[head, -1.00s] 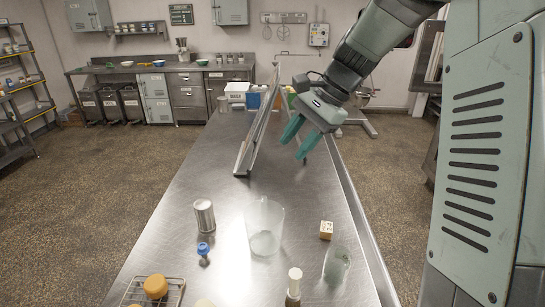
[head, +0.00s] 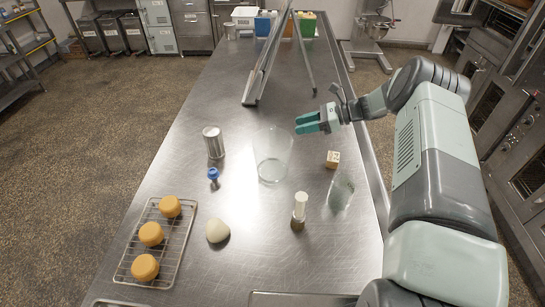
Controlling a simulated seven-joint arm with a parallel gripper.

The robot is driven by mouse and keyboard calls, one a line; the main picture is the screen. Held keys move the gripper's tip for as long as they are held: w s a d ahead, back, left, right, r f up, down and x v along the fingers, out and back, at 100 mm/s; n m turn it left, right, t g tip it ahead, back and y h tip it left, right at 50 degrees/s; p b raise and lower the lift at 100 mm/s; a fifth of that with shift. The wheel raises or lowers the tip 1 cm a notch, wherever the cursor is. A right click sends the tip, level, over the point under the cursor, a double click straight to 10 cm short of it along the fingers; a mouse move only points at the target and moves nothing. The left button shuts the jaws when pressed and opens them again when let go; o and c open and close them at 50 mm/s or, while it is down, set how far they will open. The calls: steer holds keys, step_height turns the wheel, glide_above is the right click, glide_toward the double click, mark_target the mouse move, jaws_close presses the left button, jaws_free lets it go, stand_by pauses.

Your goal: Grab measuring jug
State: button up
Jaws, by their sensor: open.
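The measuring jug (head: 271,157) is a clear, see-through vessel standing upright on the steel table, near the middle of the head view. Its handle is hard to make out. My gripper (head: 298,124), with green fingers, is open and empty. It is above the table, just to the right of the jug's upper part, with its fingers pointing left towards it. In the picture the fingertips come close to the jug's rim; I cannot tell whether they touch it.
A dough ball (head: 217,231) and a rack (head: 178,246) of pastries lie in front.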

mark_target(277, 130)
steer(key=shift+w+x, duration=0.15)
steer(key=shift+x, duration=2.2)
steer(key=shift+w+x, duration=0.15)
steer(key=shift+x, duration=2.15)
jaws_close()
